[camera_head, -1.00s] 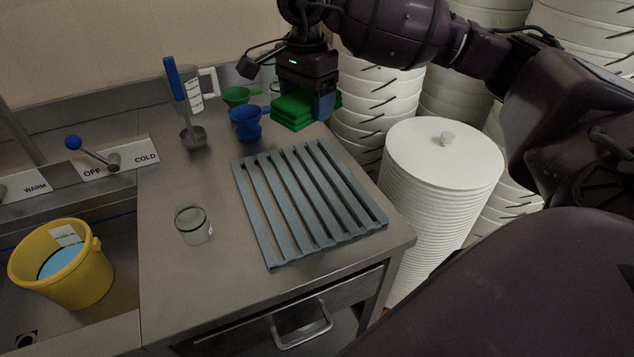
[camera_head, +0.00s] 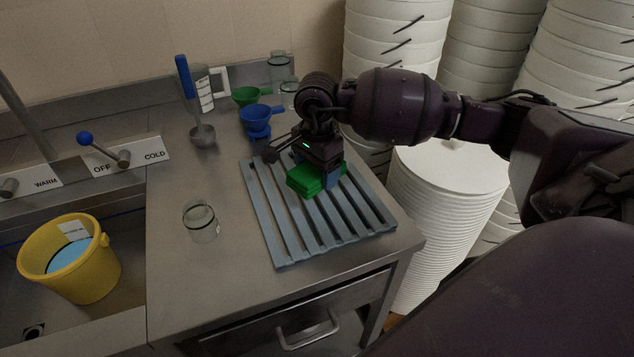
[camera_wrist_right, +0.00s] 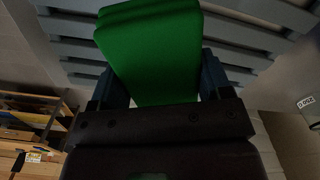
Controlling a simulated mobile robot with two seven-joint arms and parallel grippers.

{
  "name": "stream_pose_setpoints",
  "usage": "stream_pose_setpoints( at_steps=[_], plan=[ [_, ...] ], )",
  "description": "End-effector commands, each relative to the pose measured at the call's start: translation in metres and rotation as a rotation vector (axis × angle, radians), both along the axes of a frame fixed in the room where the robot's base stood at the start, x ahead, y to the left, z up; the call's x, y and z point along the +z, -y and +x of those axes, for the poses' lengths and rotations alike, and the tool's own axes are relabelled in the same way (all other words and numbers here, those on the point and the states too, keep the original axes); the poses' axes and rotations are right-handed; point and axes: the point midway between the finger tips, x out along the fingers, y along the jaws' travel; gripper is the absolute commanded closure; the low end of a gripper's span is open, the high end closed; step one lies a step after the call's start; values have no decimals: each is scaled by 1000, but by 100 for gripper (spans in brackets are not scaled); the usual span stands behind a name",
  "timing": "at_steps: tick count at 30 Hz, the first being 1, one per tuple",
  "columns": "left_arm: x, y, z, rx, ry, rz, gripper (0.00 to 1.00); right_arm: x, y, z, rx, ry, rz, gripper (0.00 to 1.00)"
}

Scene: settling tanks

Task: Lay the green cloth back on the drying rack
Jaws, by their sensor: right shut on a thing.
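The folded green cloth (camera_head: 306,181) is between the fingers of my right gripper (camera_head: 325,178), which is shut on it. In the right wrist view the cloth (camera_wrist_right: 152,48) fills the space between the two blue-grey fingers of the gripper (camera_wrist_right: 160,82), with rack slats behind it. The grey slatted drying rack (camera_head: 283,237) lies flat on the steel counter. In the head view the cloth is over the rack's far middle part; I cannot tell whether it touches the slats. My left gripper is not in view.
Behind the rack stand a blue funnel (camera_head: 257,118), a green funnel (camera_head: 250,95) and a ladle (camera_head: 202,134). A glass jar (camera_head: 200,222) stands left of the rack. A yellow bucket (camera_head: 88,270) sits in the sink. White stacked tubs (camera_head: 440,200) stand to the right.

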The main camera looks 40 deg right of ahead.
Motion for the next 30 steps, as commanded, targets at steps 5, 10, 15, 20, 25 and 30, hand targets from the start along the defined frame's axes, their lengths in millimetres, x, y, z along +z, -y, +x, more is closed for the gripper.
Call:
stream_pose_setpoints(
  at_steps=[5, 10, 15, 20, 25, 30],
  plan=[
    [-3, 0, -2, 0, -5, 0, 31, -24, 0, -1, 0, -5, 0, 54],
    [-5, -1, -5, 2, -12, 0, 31, -39, 0, 0, 0, -2, 0, 54],
    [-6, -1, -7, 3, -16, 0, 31, -39, 0, 0, 1, 0, -1, 54],
    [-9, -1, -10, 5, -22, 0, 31, -42, 0, 0, 1, -2, -1, 54],
    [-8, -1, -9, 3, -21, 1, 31, -42, 0, 0, 0, -1, -1, 11],
    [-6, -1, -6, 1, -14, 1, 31, -42, 0, 0, 0, -1, -1, 3]
  ],
)
